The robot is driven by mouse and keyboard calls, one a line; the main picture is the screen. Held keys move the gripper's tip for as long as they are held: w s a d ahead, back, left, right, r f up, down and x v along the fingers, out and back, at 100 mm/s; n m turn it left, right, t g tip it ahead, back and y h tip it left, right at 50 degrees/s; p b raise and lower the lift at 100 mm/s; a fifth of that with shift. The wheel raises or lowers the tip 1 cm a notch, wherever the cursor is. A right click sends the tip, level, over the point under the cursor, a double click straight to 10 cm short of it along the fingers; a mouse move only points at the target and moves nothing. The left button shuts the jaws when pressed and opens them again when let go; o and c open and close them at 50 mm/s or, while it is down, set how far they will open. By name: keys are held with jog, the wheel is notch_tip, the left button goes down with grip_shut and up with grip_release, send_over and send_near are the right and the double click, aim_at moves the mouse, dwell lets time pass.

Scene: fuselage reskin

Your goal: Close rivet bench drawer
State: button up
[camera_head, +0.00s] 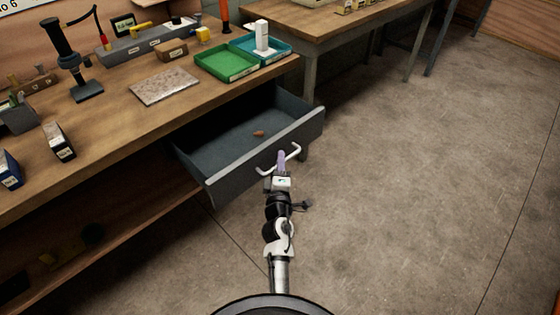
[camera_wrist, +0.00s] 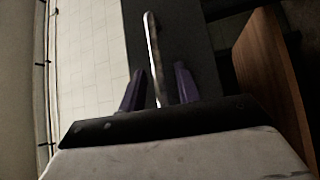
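The grey rivet bench drawer (camera_head: 232,181) stands pulled out from under the wooden bench in the head view. A light bar handle (camera_head: 293,151) is on its front face. My gripper (camera_head: 281,160) is at the handle, in front of the drawer face. In the wrist view, the two purple fingers of my gripper (camera_wrist: 158,88) are apart, with the handle bar (camera_wrist: 153,45) running between them. Gaps show beside the bar, so the fingers do not look clamped on it. The dark drawer front (camera_wrist: 187,35) lies beyond the fingers.
A small brown object (camera_head: 258,133) lies inside the drawer. The bench top (camera_head: 130,115) holds a green tray (camera_head: 226,62), a teal tray (camera_head: 272,52), a microscope-like stand (camera_head: 72,60) and a metal plate (camera_head: 164,86). The floor (camera_head: 420,190) to the right is clear.

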jog(key=shift+c, duration=0.3)
grip_shut()
